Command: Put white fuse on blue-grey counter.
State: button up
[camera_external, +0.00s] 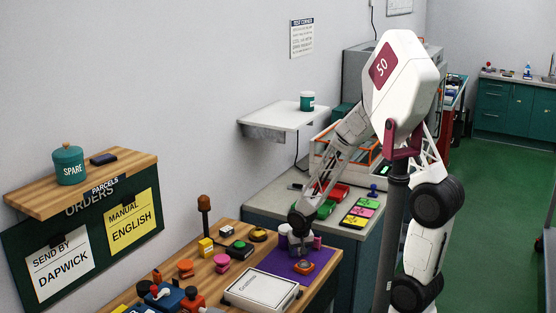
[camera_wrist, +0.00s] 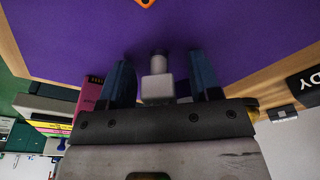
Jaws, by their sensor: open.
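The white fuse (camera_wrist: 158,88) shows in the wrist view between the two blue fingers of my gripper (camera_wrist: 160,82), over the purple mat (camera_wrist: 210,35). The fingers stand on either side of it, open; I cannot tell whether they touch it. In the external view my gripper (camera_external: 301,240) is low over the far part of the mat on the wooden bench, and hides most of the fuse. The blue-grey counter (camera_external: 262,201) stands behind the wooden bench, with a pale top.
On the counter are red and green trays (camera_external: 326,209), a board of coloured cards (camera_external: 361,210) and a blue stamp-like object (camera_external: 373,190). An orange part (camera_external: 304,267) and a white box (camera_external: 262,289) lie near my gripper. Several small coloured parts crowd the bench's left side.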

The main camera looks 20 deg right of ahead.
jog(key=shift+c, duration=0.4)
grip_shut()
jog(key=shift+r, duration=0.1)
jog(key=shift+r, duration=0.65)
notch_tip(320, 180, up, 2)
jog(key=shift+r, duration=0.1)
jog(key=s+d, duration=0.3)
jog(key=s, duration=0.4)
jog(key=s+d+r, duration=0.1)
jog(key=s+d, duration=0.3)
jog(key=s, duration=0.3)
jog(key=shift+r, duration=0.15)
jog(key=shift+s+d, duration=0.1)
